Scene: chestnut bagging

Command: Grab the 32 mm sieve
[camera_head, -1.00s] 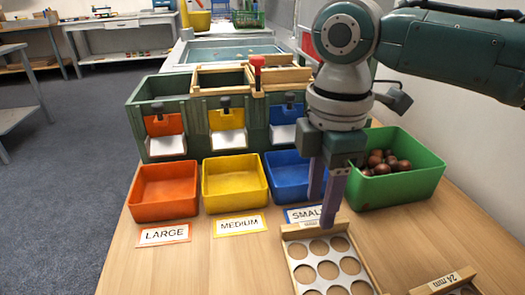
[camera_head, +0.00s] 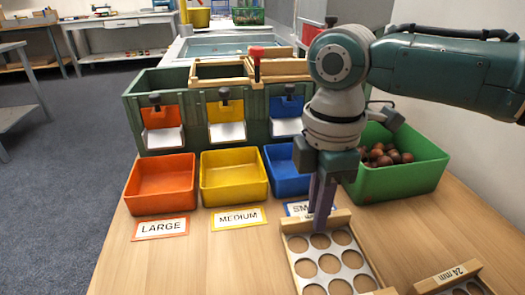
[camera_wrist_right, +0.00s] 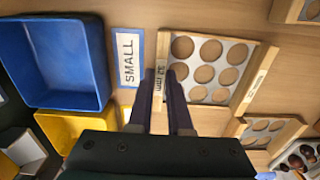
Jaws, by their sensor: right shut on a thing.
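The 32 mm sieve (camera_head: 300,250) lies on the table in front of the SMALL label, a wooden frame around a pale plate with round holes. In the right wrist view, the sieve (camera_wrist_right: 205,76) shows its "32 mm" label on the end bar between my fingers. My right gripper (camera_head: 318,226) points down at the sieve's far end bar and is shut on it. The right wrist view shows both fingers (camera_wrist_right: 160,75) on either side of that bar. The fingers partly hide the bar in the head view. My left gripper is not in view.
A 24 mm sieve (camera_head: 447,277) lies at the lower right. Orange (camera_head: 160,190), yellow (camera_head: 235,186) and blue (camera_head: 282,180) bins stand behind the labels. A green bin (camera_head: 400,182) with chestnuts is right of my gripper. The table's front left is clear.

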